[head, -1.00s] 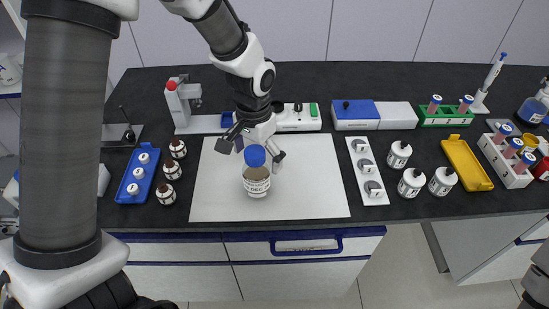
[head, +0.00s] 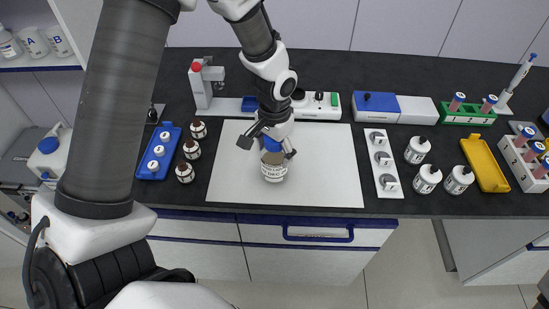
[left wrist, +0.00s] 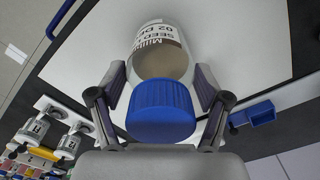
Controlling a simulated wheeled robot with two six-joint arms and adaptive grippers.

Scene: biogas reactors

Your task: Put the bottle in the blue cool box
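The bottle (head: 274,172) stands upright on the white mat, with a blue cap, clear upper part and white label. It also shows in the left wrist view (left wrist: 160,55), its cap towards the camera. My left gripper (head: 267,148) is around the bottle's upper part, one finger on each side. In the head view a gap shows beside the left finger, so it looks open. The left wrist view shows both pads (left wrist: 161,90) close beside the bottle; contact is unclear. My right gripper is not in view. I cannot make out a blue cool box for certain.
A blue-topped box (head: 376,102) stands at the mat's back right. Brown bottles (head: 191,149) and a blue tray (head: 158,152) are left of the white mat (head: 330,185). A white knob panel (head: 384,165), white bottles (head: 425,178) and a yellow tray (head: 485,165) are right.

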